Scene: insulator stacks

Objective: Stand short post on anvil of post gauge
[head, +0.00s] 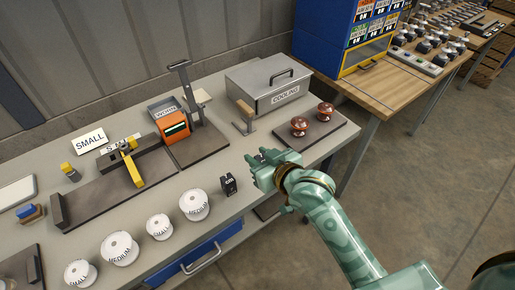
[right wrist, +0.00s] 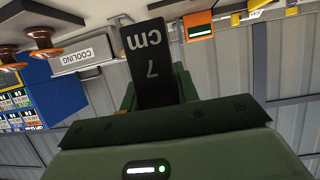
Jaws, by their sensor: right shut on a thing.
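My right gripper (head: 262,165) is shut on a dark block-shaped post in the head view, where the fingers mostly hide it. The right wrist view shows this post (right wrist: 150,62) between the fingers, with "7 cm" upside down in white. Another small dark post (head: 229,185) stands on the grey bench, left of the gripper; its marking is too small to read. A dark stand with a tall upright (head: 187,88) and an orange display box (head: 174,127), which looks like the post gauge, stands to the upper left of the gripper. My left gripper is out of view.
White insulators (head: 194,205) line the bench front. A yellow-handled slide (head: 131,162) sits on a dark base at left. A grey COOLING box (head: 270,84) and two brown insulators (head: 299,126) on a dark plate stand behind the gripper. Bare bench lies between stand and gripper.

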